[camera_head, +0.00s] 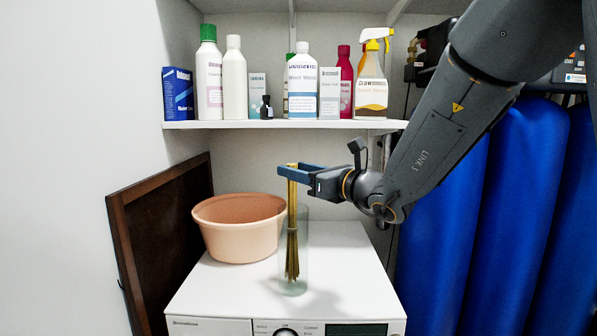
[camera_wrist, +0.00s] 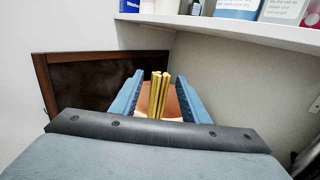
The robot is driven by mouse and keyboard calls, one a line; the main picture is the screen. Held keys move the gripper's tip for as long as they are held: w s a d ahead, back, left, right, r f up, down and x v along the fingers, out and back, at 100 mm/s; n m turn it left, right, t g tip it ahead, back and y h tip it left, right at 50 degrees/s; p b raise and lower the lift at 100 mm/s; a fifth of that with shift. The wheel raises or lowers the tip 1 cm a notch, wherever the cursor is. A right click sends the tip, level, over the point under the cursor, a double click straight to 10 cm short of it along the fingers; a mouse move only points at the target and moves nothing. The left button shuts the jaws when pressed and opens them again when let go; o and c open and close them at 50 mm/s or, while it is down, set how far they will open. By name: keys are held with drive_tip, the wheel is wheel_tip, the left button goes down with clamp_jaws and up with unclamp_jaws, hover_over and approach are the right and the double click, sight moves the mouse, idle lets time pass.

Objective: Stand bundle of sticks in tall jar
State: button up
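The bundle of yellow-brown sticks (camera_head: 292,215) is upright, its lower part inside the tall clear glass jar (camera_head: 301,245) on the white appliance top. The lower ends fan out slightly near the jar's base; I cannot tell whether they touch the bottom. My gripper (camera_head: 287,168) is level around the upper end of the sticks, above the jar's rim. In the wrist view the sticks (camera_wrist: 158,95) stand between the two blue fingers of my gripper (camera_wrist: 158,88), with a gap on each side. The jar is not discernible in the wrist view.
A peach-coloured bowl (camera_head: 238,228) stands close left of the jar. A dark framed board (camera_head: 160,235) leans on the left wall. A shelf (camera_head: 280,125) with several bottles is above. Blue padded shapes (camera_head: 500,220) fill the right. The appliance top (camera_head: 345,270) is clear right of the jar.

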drive_tip(key=b+v, duration=0.1)
drive_tip(key=v, duration=0.6)
drive_tip(key=shift+s+d, duration=0.25)
drive_tip(key=shift+s, duration=0.05)
idle(0.7)
